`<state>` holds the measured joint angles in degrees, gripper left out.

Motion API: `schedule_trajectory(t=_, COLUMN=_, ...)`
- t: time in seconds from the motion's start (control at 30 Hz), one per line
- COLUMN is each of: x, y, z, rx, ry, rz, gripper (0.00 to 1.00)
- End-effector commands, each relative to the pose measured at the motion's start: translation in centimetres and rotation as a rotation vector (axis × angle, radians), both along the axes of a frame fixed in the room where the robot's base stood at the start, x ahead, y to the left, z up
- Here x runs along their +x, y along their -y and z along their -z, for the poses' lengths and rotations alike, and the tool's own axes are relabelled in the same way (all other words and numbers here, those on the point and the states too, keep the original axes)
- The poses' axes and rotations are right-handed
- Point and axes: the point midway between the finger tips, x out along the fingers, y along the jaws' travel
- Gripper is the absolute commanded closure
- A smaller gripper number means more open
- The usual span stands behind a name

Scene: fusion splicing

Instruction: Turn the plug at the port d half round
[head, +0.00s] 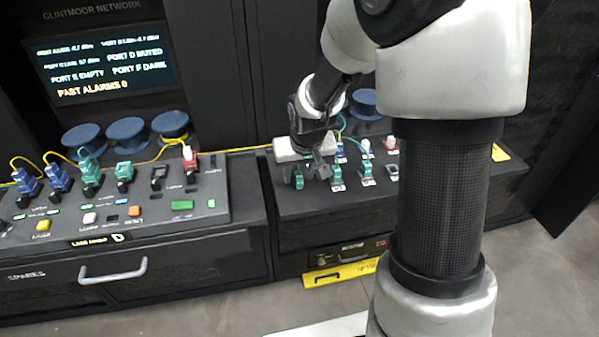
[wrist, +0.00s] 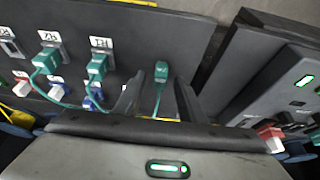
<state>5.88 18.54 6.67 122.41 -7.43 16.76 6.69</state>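In the head view, a row of plugs stands on the sloped left panel (head: 75,222). The teal plug (head: 125,172) there is fourth from the left, beside a black socket. Its port letter is too small to read, so I cannot confirm which port is d. My gripper (head: 308,170) is away from it, over the right panel. In the wrist view, my gripper (wrist: 157,95) has its two fingers spread apart. A green plug (wrist: 161,71) shows beyond and between the fingertips, with a thin teal cable. I see no finger closed on it.
The right panel (head: 340,200) carries more green plugs, including one at the label H1 (wrist: 97,66), plus blue and red-white pieces. Blue spools (head: 126,130) stand behind the left panel. A screen (head: 100,65) reads "PORT D MUTED". A gap separates the two panels.

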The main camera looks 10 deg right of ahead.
Motion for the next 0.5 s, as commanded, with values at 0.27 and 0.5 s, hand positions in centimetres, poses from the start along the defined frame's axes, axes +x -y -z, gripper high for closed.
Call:
schedule_trajectory(t=0.27, x=-0.3, y=0.0, z=-1.0, rx=0.000, ry=0.003, rz=0.000, gripper=0.63)
schedule_trajectory(t=0.5, x=-2.1, y=0.1, z=-5.8, rx=0.000, ry=0.006, rz=0.002, gripper=0.63)
